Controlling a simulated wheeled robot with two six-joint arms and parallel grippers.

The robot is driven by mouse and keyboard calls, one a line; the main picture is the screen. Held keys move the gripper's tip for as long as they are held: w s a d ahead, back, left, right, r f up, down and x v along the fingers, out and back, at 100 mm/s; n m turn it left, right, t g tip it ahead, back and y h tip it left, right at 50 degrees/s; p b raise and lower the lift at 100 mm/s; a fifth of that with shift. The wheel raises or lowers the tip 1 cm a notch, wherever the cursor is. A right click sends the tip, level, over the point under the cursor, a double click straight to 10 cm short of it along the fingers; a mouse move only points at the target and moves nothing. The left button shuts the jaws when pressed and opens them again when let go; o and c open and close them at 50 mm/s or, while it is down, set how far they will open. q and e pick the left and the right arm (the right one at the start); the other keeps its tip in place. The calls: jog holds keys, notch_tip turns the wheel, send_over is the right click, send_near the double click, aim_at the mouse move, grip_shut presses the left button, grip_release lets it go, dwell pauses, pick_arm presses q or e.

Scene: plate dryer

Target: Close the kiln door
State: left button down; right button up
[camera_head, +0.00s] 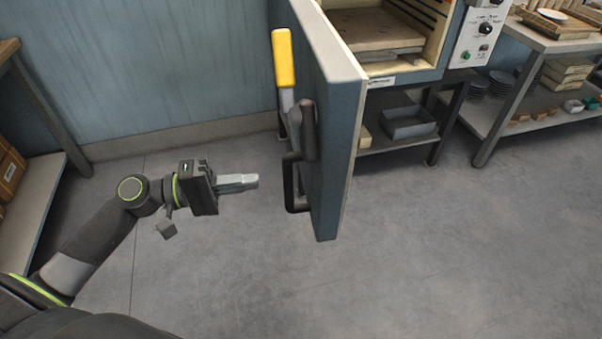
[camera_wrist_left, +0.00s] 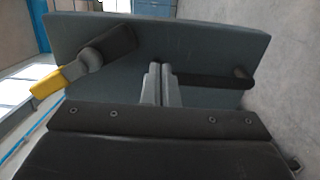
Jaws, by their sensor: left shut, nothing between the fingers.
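The kiln door (camera_head: 338,110) stands wide open, swung out toward me from the kiln (camera_head: 435,52), whose chamber shows behind it. Its outer face carries a black handle bar (camera_head: 292,185) and a latch lever with a yellow grip (camera_head: 284,62). My left gripper (camera_head: 252,181) is shut and empty, a little left of the handle bar and apart from it in the head view. In the left wrist view the door (camera_wrist_left: 215,50) fills the background, the closed fingers (camera_wrist_left: 161,84) point at its face beside the black bar (camera_wrist_left: 212,82), and the yellow grip (camera_wrist_left: 47,86) is at left. My right gripper is not visible.
Under the kiln, a stand holds a grey bin (camera_head: 408,124). A shelf rack (camera_head: 535,45) with plates and trays is at right. Another shelf (camera_head: 40,205) stands at left. The floor (camera_head: 450,250) in front and to the right of the door is clear.

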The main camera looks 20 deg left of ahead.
aim_at(317, 173)
pick_arm(q)
jog(key=shift+p+x, duration=1.1)
jog(key=shift+x, duration=4.25)
